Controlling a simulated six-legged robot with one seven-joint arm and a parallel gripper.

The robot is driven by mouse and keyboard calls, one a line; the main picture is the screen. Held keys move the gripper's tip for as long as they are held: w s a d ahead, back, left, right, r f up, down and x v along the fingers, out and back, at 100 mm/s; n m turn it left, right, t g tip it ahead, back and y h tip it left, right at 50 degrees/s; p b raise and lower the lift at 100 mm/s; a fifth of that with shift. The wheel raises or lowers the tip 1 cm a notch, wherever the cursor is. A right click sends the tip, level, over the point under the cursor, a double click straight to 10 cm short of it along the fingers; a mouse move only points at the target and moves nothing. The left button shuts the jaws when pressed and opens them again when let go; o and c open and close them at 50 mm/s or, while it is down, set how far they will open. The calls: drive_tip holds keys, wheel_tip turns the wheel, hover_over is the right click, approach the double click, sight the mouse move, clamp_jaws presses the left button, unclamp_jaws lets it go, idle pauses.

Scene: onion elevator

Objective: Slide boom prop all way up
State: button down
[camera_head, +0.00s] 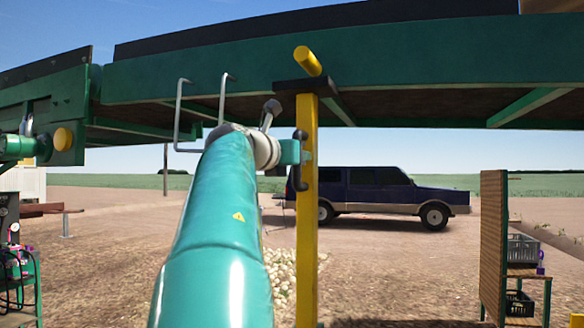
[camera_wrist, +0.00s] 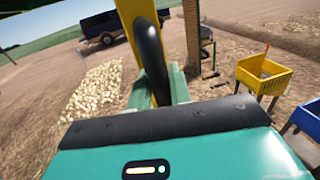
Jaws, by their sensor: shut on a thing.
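The boom prop is a yellow upright post (camera_head: 307,220) with a black collar (camera_head: 304,86) and a short yellow cylinder (camera_head: 308,61) at its top. It stands in front of the green boom (camera_head: 420,58); I cannot tell whether they touch. A black curved handle (camera_head: 299,160) sits on the post's side. My gripper (camera_head: 298,153) is at the end of my arm and is shut on this handle. In the wrist view the handle (camera_wrist: 151,55) rises between me and the yellow post (camera_wrist: 136,15). The post's foot is out of view.
A dark blue pickup-like vehicle (camera_head: 375,192) is parked behind. Onions (camera_head: 281,275) lie piled on the ground. A brown panel (camera_head: 493,245) and a rack with crates (camera_head: 523,249) stand at right. A yellow bin (camera_wrist: 264,74) shows in the wrist view. Bent grey bars (camera_head: 179,115) hang left of my wrist.

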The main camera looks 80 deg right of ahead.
drive_tip(key=shift+r, duration=0.3)
drive_tip(key=c, duration=1.3)
unclamp_jaws()
drive_tip(key=shift+d+f, duration=0.1)
drive_tip(key=shift+c, duration=0.2)
drive_tip(key=v, duration=1.4)
drive_tip(key=shift+s, duration=0.1)
